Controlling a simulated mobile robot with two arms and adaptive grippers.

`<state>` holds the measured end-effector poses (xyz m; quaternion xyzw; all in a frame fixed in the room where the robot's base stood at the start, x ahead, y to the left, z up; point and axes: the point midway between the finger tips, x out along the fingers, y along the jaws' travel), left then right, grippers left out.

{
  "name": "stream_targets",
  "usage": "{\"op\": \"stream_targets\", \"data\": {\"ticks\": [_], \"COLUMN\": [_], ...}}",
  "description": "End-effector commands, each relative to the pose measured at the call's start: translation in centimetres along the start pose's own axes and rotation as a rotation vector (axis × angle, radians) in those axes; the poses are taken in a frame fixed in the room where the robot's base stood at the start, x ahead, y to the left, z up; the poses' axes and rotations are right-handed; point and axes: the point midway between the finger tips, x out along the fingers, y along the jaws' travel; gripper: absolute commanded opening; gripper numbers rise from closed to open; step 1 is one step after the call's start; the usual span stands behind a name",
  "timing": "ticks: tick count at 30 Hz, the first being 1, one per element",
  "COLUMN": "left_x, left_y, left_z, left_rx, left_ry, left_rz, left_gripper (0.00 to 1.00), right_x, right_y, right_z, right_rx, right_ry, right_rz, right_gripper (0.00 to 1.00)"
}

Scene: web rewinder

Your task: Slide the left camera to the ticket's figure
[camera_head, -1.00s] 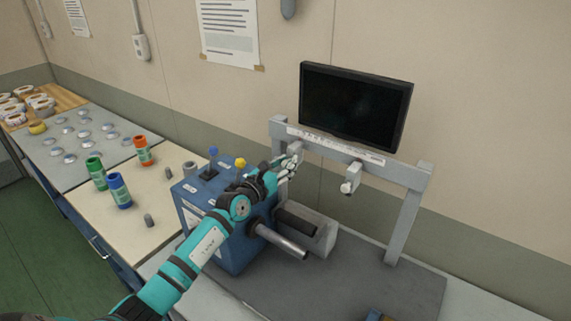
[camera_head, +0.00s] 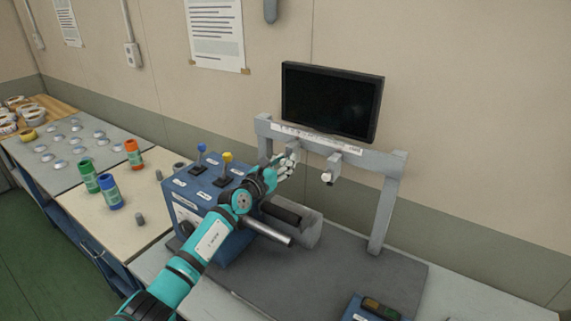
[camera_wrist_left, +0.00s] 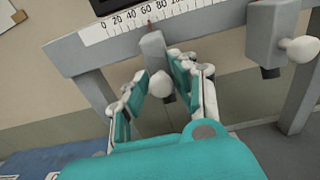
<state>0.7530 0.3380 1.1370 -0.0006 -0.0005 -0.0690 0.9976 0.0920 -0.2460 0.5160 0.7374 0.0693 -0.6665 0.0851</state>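The left camera (camera_wrist_left: 154,52) is a grey block hanging from the rail, with a white round knob (camera_wrist_left: 160,83) facing out. A thin red pointer above it stands near 60 on the white scale (camera_wrist_left: 130,27). My left gripper (camera_wrist_left: 158,88) has its teal-and-white fingers on either side of the knob; they look apart, and I cannot tell whether either touches it. In the head view my left gripper (camera_head: 284,168) is at the left part of the rail and partly hides the left camera. I cannot identify the ticket. My right gripper is not in view.
The right camera (camera_head: 333,163) hangs further right on the grey frame (camera_head: 390,190). A dark monitor (camera_head: 331,101) stands behind. Printed sheets (camera_head: 215,32) hang on the wall.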

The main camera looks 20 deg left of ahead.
Motion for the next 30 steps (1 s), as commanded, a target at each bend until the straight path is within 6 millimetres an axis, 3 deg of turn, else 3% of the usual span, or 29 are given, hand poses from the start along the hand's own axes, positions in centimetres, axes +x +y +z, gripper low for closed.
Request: {"op": "stream_targets", "data": {"ticks": [1,3,6,9,12,14,17,30], "left_x": [0.0,0.0,0.0,0.0,-0.1,-0.4,-1.5,-10.2], "left_y": [0.0,0.0,0.0,0.0,-0.1,-0.1,-0.2,0.0], "left_z": [0.0,-0.1,-0.1,-0.1,-0.1,-0.2,-0.2,-0.2], "left_rx": [0.0,-0.001,-0.001,-0.001,-0.001,-0.002,-0.002,0.0], "left_ry": [0.0,0.0,0.001,0.001,0.001,0.002,0.001,0.003], "left_rz": [0.001,0.0,0.0,-0.001,-0.001,-0.002,-0.003,0.0], "left_gripper": [0.34,0.43,0.44,0.44,0.44,0.44,0.44,0.44], "right_x": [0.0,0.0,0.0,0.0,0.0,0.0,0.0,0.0], "right_y": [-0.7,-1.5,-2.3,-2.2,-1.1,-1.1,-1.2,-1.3], "right_z": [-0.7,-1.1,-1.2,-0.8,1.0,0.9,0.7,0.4], "right_rx": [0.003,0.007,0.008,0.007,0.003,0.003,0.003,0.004], "right_ry": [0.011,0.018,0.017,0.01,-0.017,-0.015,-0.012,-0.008], "right_rz": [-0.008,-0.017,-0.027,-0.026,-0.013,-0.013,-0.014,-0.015], "right_gripper": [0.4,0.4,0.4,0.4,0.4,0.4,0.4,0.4]}}
